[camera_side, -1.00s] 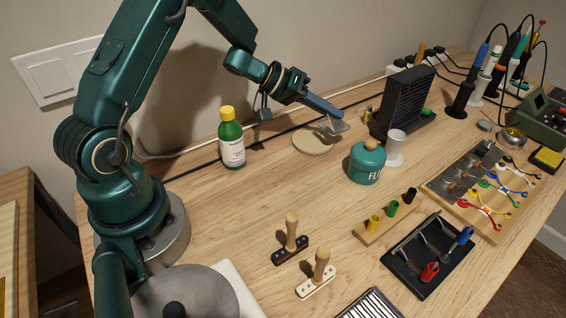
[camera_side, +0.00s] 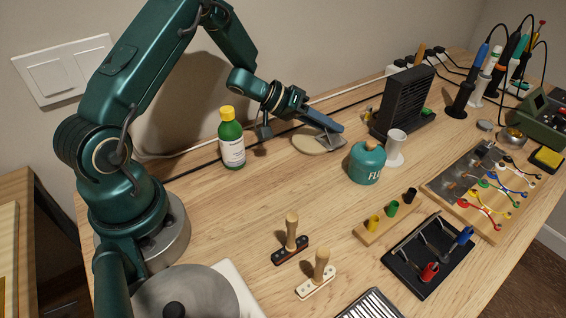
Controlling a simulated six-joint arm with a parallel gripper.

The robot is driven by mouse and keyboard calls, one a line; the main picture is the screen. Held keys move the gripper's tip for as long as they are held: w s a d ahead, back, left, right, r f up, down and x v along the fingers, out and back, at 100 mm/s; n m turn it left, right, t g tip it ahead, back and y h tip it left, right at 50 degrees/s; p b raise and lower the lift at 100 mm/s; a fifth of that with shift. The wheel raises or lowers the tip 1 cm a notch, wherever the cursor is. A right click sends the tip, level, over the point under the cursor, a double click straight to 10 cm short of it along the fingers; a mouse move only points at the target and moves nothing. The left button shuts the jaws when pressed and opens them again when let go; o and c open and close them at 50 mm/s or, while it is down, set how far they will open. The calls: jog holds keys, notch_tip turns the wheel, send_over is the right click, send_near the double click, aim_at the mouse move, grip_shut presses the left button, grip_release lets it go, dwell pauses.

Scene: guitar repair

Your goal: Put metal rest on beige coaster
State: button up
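The beige coaster (camera_side: 306,145) is a flat round disc on the wooden table near the back, right of the green bottle. The metal rest (camera_side: 329,142) is a small grey bent-metal piece at the coaster's right side, under my gripper (camera_side: 335,128). It appears to be at the coaster's surface; I cannot tell whether it touches. My gripper points down to the right, with its fingers over the rest. The fingers are too small here to tell whether they still hold it.
A green bottle (camera_side: 231,143) with a yellow cap stands left of the coaster. A teal flux pot (camera_side: 366,164), a white cup-shaped stand (camera_side: 394,150) and a black fan unit (camera_side: 404,102) stand to the right. The table in front of the coaster is clear.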

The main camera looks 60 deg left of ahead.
jog(key=shift+s+a+r, duration=0.15)
jog(key=shift+s+r, duration=0.05)
jog(key=v, duration=0.3)
notch_tip(320, 180, up, 7)
notch_tip(320, 180, up, 8)
jog(key=t+y, duration=0.3)
jog(key=y, duration=0.2)
send_over(315, 138)
jog(key=w+a, duration=0.2)
jog(key=s+r+y, duration=0.4)
jog(key=s+d+f+m+g, duration=0.1)
jog(key=s+d+f+g, duration=0.1)
jog(key=s, duration=0.5)
jog(key=s+d+f+m+g+h, duration=0.1)
jog(key=s+d+f+g, duration=0.1)
jog(key=s+d, duration=0.2)
jog(key=s+d+f+m+g+h, duration=0.1)
jog(key=s+d+f+g, duration=0.2)
jog(key=s, duration=0.7)
jog(key=shift+s+d+m, duration=0.3)
jog(key=shift+s, duration=0.05)
